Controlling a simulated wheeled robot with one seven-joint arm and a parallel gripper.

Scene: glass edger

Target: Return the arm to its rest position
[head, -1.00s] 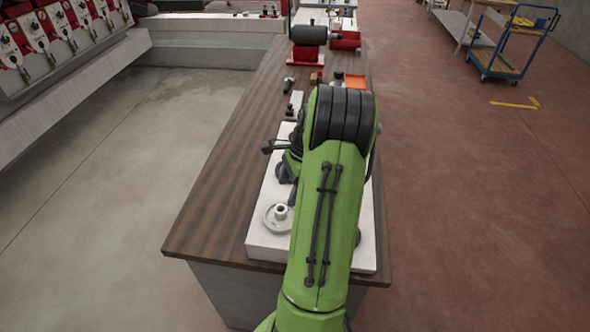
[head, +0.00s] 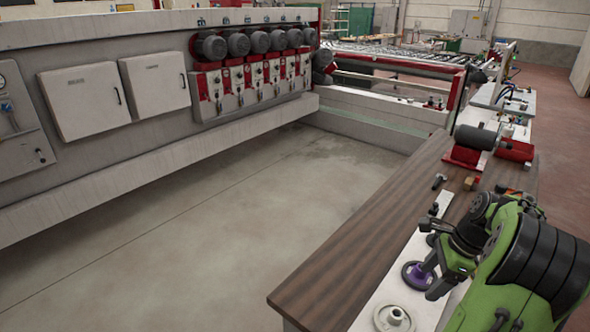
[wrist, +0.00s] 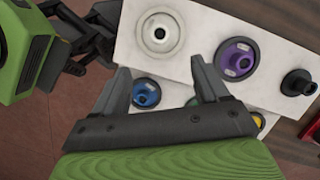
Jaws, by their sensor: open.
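My gripper (wrist: 163,84) is open in the wrist view, with nothing between its two dark fingers. It hangs over a white board (wrist: 197,25) carrying several wheels. A blue wheel (wrist: 146,92) shows between the fingers, lower down. In the head view my green arm is bent over the right end of the bench, with the white wheel (head: 394,318) and purple wheel (head: 417,276) beside it. My arm hides much of the board there.
The wooden bench (head: 365,250) runs away from me, with a red-based grinder-like motor (head: 470,147) and small tools farther along. A long grey machine with several motors (head: 255,45) stands at the left. The concrete floor (head: 200,240) between them is clear.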

